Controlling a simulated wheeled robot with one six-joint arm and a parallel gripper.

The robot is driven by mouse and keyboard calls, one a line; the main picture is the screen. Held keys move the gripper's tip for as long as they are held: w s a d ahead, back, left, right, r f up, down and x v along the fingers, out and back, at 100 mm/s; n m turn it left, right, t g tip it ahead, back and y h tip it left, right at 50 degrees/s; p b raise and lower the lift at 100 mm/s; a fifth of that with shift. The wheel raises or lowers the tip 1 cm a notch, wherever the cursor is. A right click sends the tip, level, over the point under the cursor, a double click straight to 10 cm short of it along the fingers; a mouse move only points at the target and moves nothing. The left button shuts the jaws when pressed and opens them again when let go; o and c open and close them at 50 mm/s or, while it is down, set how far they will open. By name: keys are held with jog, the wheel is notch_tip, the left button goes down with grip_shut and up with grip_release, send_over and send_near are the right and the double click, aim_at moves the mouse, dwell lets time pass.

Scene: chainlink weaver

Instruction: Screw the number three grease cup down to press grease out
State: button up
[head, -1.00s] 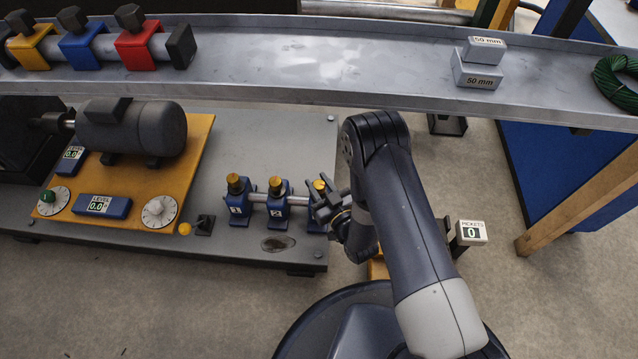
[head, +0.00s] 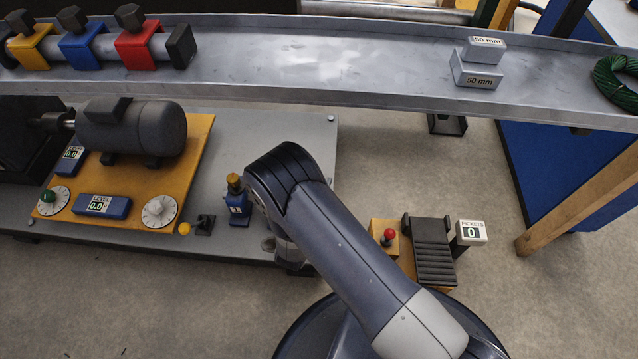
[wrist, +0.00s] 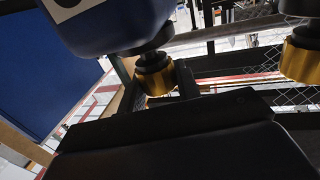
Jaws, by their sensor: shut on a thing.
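The number three grease cup is a brass cap (wrist: 152,74) on a black stem under a blue block (wrist: 110,22), seen upside down in the wrist view. My gripper (wrist: 158,84) has its dark fingers on either side of this cap and is shut on it. Another brass cup (wrist: 301,58), apparently number two, is at the right edge of the wrist view. In the head view my arm hides my gripper and cups two and three. The number one cup (head: 234,183) shows on its blue block (head: 238,210) left of my arm.
A motor (head: 130,130) and dials stand on an orange plate (head: 190,150) at left. A long metal tray (head: 330,55) crosses the back. A red-knobbed box (head: 384,240), a black pedal (head: 433,250) and a PICKETS counter (head: 471,233) reading 0 are at right.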

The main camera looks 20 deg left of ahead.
jog(key=shift+m+g+h, duration=0.2)
jog(key=shift+m+h, duration=0.85)
jog(key=shift+h, duration=0.55)
jog(key=shift+m+g+h, duration=0.2)
jog(key=shift+m+h, duration=0.85)
jog(key=shift+h, duration=0.55)
jog(key=o, duration=0.9)
jog(key=shift+h, duration=0.3)
jog(key=shift+o, duration=0.2)
jog(key=p+v, duration=0.3)
jog(key=v, duration=0.7)
jog(key=shift+s, duration=0.35)
jog(key=shift+o, duration=0.2)
jog(key=shift+a, duration=0.1)
